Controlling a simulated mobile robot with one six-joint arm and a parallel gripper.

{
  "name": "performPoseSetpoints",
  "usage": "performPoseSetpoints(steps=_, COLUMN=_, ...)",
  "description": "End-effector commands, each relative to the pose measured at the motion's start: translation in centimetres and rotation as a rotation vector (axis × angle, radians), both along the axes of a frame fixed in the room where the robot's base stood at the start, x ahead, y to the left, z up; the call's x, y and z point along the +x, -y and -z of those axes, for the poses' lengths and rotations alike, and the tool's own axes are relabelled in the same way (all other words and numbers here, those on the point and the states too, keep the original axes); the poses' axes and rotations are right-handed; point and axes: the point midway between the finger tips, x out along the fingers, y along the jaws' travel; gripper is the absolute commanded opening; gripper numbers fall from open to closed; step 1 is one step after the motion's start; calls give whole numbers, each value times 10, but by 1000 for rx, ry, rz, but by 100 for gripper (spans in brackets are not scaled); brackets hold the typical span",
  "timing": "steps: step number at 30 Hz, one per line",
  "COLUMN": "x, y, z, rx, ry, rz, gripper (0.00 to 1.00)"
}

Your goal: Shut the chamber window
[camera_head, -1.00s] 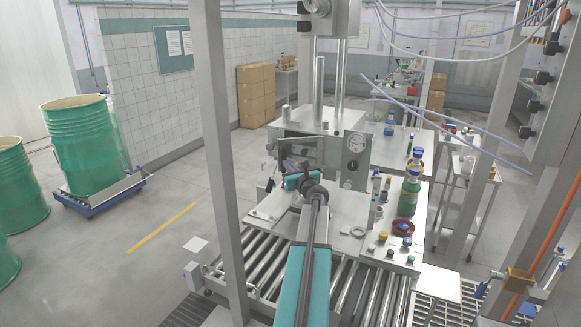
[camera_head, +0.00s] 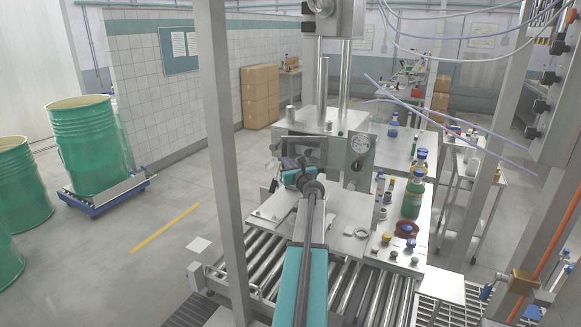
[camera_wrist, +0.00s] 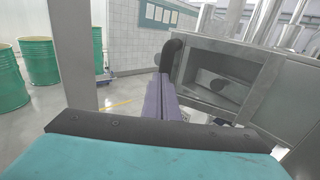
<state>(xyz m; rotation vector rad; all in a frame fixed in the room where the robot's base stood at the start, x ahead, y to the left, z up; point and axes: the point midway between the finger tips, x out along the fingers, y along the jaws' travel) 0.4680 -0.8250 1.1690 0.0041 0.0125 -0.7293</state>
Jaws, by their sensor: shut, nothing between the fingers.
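The steel chamber (camera_head: 340,161) stands at the far end of the roller conveyor, with a round gauge on its right. In the wrist view the chamber front (camera_wrist: 236,63) shows a rectangular opening with a dark round shape inside. A separate window pane cannot be clearly made out. My gripper (camera_head: 289,163) is in front of the chamber's left side. In the wrist view its purple fingers (camera_wrist: 162,97) are together and empty, pointing along the chamber's left edge. A black rounded upright piece (camera_wrist: 172,54) shows just beyond the fingers; whether they touch it cannot be told.
A steel post (camera_head: 219,150) stands close on the left. Green drums (camera_head: 88,146) stand farther left.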

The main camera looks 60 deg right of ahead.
Motion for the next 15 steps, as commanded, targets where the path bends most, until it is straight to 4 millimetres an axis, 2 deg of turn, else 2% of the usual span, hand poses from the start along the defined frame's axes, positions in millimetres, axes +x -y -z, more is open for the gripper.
performPoseSetpoints(steps=6, x=26, y=22, z=1, rx=0, ry=0, rz=-2, gripper=0)
performPoseSetpoints(steps=15, x=50, y=51, z=1, rx=0, ry=0, rz=0, gripper=0)
